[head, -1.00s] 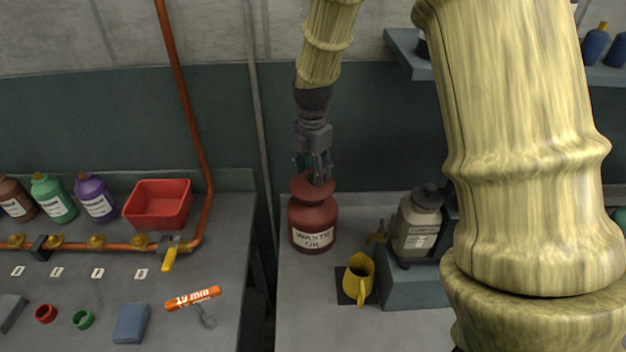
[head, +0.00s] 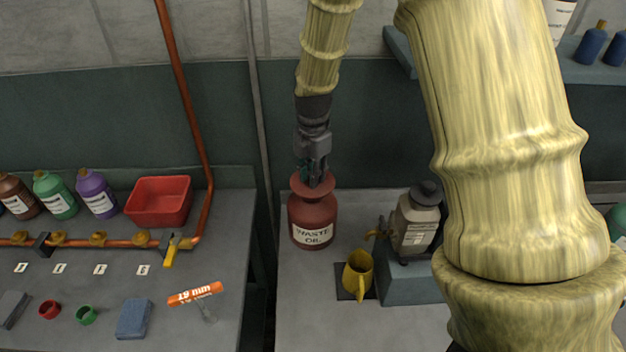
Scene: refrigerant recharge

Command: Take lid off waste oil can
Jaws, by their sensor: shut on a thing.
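The waste oil can (head: 313,215) is a dark red can with a flared top and a white "WASTE OIL" label. It stands upright on the right-hand bench, near its left side. My gripper (head: 314,180) points down at the can's top, with its fingers at the flared mouth. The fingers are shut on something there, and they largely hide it. I take it to be the lid, which I cannot make out clearly. A bit of green shows beside the fingers.
A yellow jug (head: 358,274) stands on a dark mat right of the can. A grey container with a tap (head: 416,222) sits on a raised block beside it. On the left bench are a red bin (head: 160,202), a copper pipe (head: 75,239) and several bottles. A gap separates the benches.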

